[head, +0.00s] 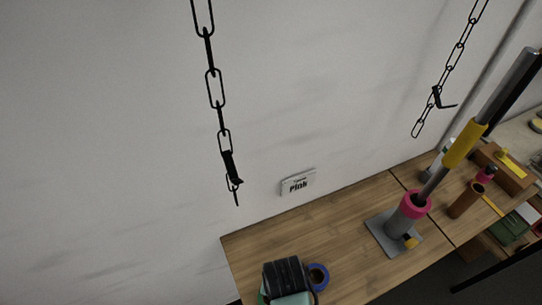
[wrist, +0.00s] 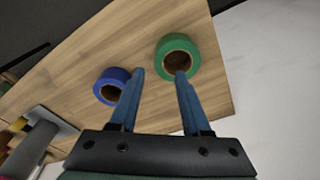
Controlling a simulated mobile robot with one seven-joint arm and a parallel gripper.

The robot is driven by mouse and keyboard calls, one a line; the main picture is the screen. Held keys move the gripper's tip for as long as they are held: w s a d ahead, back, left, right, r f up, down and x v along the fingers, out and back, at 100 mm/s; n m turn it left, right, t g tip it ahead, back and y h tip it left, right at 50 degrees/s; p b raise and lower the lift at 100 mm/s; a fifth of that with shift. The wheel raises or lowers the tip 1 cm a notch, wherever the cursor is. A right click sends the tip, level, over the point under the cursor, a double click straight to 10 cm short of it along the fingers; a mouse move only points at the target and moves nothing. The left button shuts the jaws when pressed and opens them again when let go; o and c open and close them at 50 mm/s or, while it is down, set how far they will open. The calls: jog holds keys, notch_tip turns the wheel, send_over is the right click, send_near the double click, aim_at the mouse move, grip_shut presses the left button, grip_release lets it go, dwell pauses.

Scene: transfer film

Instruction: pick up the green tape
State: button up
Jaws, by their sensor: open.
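The green tape (wrist: 194,46) is a roll lying flat on the wooden table near its edge, in the upper middle of the wrist view. My gripper (wrist: 160,76) is open with nothing between its blue fingers. The right fingertip overlaps the near part of the green roll in the picture; I cannot tell if they touch. The left fingertip is beside the blue tape roll (wrist: 105,78). In the head view the blue tape (head: 319,270) shows right of my dark wrist, and I cannot clearly make out the green tape there.
The wooden table (head: 350,225) stands against a white wall. A grey stand with a pink ring (head: 415,204) and a brown cylinder (head: 466,200) are to the right. Chains (head: 215,88) hang in front of the wall. The table between the blue tape and the stand is clear.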

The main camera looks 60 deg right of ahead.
jog(key=shift+f+p, duration=0.65)
jog(key=shift+f, duration=2.15)
grip_shut()
